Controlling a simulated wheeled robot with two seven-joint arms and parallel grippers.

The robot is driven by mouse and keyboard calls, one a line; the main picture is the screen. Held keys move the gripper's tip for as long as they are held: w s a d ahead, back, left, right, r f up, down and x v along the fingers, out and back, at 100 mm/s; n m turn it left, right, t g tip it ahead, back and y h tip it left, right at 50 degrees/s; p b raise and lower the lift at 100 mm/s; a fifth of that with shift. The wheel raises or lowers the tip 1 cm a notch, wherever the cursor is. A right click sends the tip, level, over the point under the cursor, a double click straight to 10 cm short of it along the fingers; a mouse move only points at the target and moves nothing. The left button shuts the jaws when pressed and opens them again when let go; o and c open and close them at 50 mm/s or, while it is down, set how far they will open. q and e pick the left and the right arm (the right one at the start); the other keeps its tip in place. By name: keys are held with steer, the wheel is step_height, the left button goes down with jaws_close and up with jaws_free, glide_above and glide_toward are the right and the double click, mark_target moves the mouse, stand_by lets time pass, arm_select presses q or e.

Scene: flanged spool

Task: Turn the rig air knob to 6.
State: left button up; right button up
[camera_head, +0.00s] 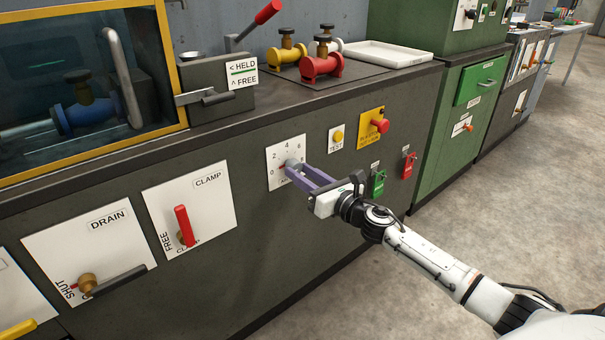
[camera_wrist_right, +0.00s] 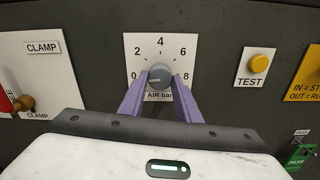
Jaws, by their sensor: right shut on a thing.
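The air knob (camera_wrist_right: 159,77) is a round grey knob on a white dial plate (camera_wrist_right: 185,48) marked 0, 2, 4, 6, 8, with "AIR bar" below. A pale line on the knob seems to point left, to about 0 or between 0 and 2; the exact value is hard to read. My right gripper (camera_wrist_right: 161,84) has its two purple fingers closed on the knob's sides. In the head view the right gripper (camera_head: 291,169) reaches the dial plate (camera_head: 277,155) from the right, and its fingers partly hide the knob. My left gripper is in neither view.
A yellow TEST button (camera_head: 338,136), a red knob on a yellow plate (camera_head: 381,125) and green (camera_head: 378,184) and red (camera_head: 408,166) tags are right of the dial. The CLAMP panel with a red lever (camera_head: 184,226) and the DRAIN panel (camera_head: 88,250) are left.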

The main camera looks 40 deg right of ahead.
steer(key=m+p, duration=0.1)
steer(key=m, duration=0.2)
steer(key=shift+m, duration=0.9)
steer(key=shift+r+m+p, duration=0.1)
steer(key=shift+m+p, duration=0.45)
steer(key=shift+m, duration=0.75)
steer(key=m+p, duration=0.2)
steer(key=m, duration=0.1)
steer(key=shift+a+m, duration=0.1)
steer(key=shift+m, duration=0.2)
steer(key=m+p, duration=0.2)
steer(key=m, duration=0.2)
steer(key=shift+r+m, duration=0.1)
steer(key=shift+m, duration=0.2)
steer(key=m+p, duration=0.2)
steer(key=m, duration=0.1)
steer(key=shift+m, duration=0.3)
steer(key=m+p, duration=0.1)
steer(key=m, duration=0.2)
steer(key=shift+m+p, duration=0.3)
steer(key=m+p, duration=0.1)
steer(key=m, duration=0.2)
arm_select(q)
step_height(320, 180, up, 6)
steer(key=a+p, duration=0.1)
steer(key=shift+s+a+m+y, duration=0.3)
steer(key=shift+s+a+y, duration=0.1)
arm_select(e)
steer(key=shift+m, duration=1.7)
